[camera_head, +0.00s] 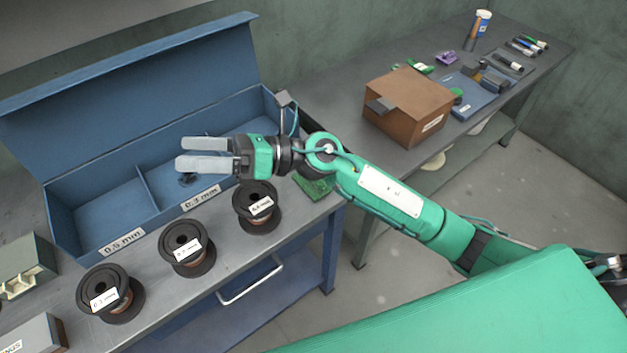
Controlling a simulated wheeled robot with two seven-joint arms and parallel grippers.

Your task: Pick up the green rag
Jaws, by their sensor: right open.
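The green rag (314,188) lies on the grey workbench near its right front corner. It is partly hidden under my right arm's wrist. My right gripper (182,155) is open and empty, with its fingers pointing left. It is over the open blue box, to the left of the rag and apart from it. My left gripper is not in view.
The blue box (105,239) has labelled compartments and a raised lid (130,85). Three copper spools (187,249) stand along the bench front. A brown box (408,105) sits on a second table at the right, with pens and small items behind.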

